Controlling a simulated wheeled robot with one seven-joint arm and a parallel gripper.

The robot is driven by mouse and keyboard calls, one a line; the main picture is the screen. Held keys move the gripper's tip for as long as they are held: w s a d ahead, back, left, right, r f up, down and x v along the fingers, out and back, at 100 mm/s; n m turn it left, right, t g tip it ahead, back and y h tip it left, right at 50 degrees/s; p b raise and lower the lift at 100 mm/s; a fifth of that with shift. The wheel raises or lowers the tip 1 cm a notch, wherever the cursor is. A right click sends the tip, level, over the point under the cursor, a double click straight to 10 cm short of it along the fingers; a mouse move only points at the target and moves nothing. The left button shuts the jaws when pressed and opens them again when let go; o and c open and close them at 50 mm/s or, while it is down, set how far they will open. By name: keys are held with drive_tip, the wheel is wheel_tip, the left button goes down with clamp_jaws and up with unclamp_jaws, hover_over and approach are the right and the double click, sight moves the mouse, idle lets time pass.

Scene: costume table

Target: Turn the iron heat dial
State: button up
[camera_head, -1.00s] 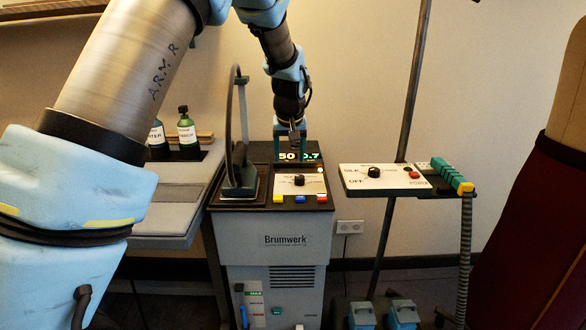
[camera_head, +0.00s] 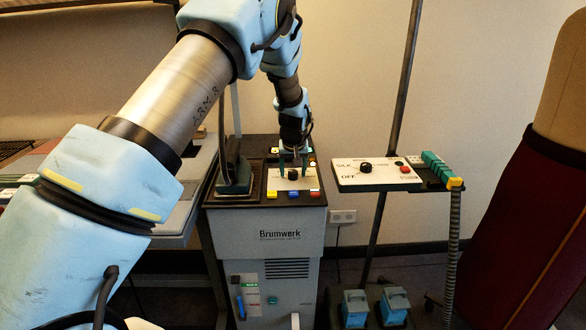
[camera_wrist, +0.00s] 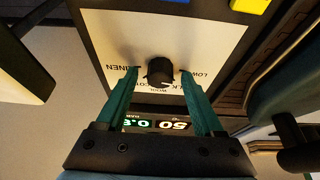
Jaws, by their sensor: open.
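A black dial (camera_head: 293,175) stands on the white panel (camera_head: 275,185) on top of the grey Brumwerk station. In the wrist view, the dial (camera_wrist: 160,69) is ringed by printed words, including LINEN, WOOL and LOW. My gripper (camera_head: 293,163) points down over it. In the wrist view, the green fingers of my gripper (camera_wrist: 159,75) are open, one on each side of the dial, with a gap on both sides. I cannot tell the exact fingertip height. A second black dial (camera_head: 365,167) is on a separate white panel at the right, marked SILK and OFF.
An iron (camera_head: 234,172) stands left of the panel. Yellow, blue and red buttons (camera_head: 293,194) line its front edge. A lit display (camera_wrist: 160,124) lies behind the dial. A pole (camera_head: 400,95) and a dress form (camera_head: 530,200) stand at the right.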

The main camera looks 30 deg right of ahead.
clamp_jaws()
idle(0.7)
